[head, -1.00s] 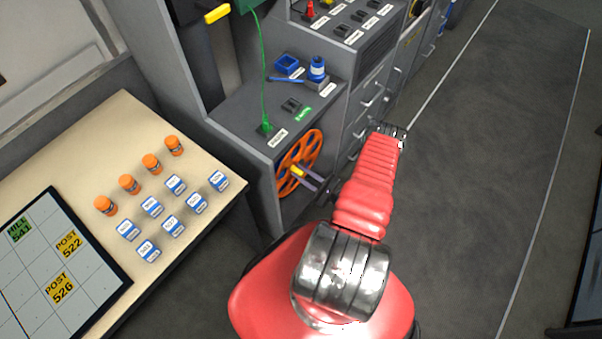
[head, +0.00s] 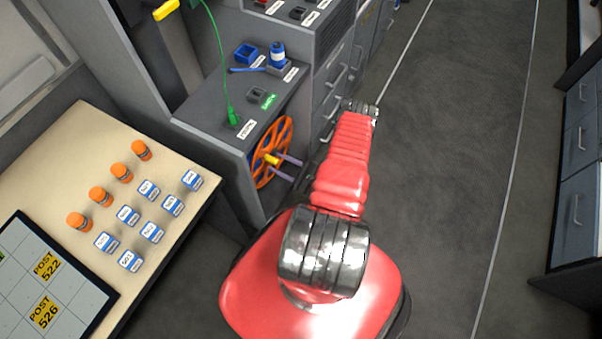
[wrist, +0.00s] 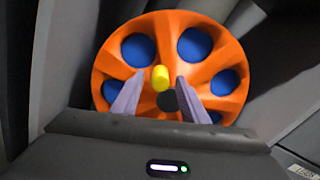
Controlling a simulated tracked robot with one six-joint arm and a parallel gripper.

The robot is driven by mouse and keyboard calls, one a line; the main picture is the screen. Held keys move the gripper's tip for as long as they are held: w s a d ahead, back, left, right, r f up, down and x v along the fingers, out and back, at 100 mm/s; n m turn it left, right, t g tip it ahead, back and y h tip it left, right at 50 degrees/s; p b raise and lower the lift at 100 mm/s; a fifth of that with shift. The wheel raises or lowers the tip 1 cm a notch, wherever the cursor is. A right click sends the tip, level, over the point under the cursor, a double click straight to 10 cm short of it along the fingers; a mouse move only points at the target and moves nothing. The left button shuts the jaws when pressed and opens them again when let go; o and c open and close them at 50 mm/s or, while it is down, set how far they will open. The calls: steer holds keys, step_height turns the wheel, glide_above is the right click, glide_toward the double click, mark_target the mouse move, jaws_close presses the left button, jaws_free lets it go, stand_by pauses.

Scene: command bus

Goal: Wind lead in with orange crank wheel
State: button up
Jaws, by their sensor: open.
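The orange crank wheel (head: 283,138) is mounted on the side of the grey cabinet in the head view. It faces me in the wrist view (wrist: 112,63), with blue showing through its holes and a dark hub. Its yellow knob (wrist: 160,78) stands out above the hub; it also shows in the head view (head: 271,160). My gripper (wrist: 158,84) is open, its two pale purple fingers pointing at the wheel, one either side below the knob. In the head view my gripper (head: 283,167) is beside the knob. A green lead (head: 217,60) runs down to a plug on the cabinet top.
A beige table (head: 75,130) at left holds orange bottles, blue-and-white labelled blocks and a grid board (head: 50,285). The cabinet top (head: 200,112) bears a blue tray (head: 246,53) and a blue-and-white object (head: 277,55). Dark floor (head: 440,150) is clear at right.

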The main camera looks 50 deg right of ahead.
steer(key=s+d, duration=0.2)
steer(key=s, duration=1)
steer(key=shift+s+d, duration=0.1)
steer(key=shift+w+m, duration=0.25)
steer(key=shift+m, duration=0.65)
steer(key=shift+w+m, duration=0.25)
steer(key=shift+m, duration=0.65)
steer(key=shift+w+a, duration=0.4)
steer(key=shift+w, duration=1.85)
steer(key=shift+w+a, duration=0.45)
steer(key=shift+w, duration=1.85)
steer(key=shift+w+a, duration=0.4)
steer(key=shift+w, duration=1.85)
jaws_close()
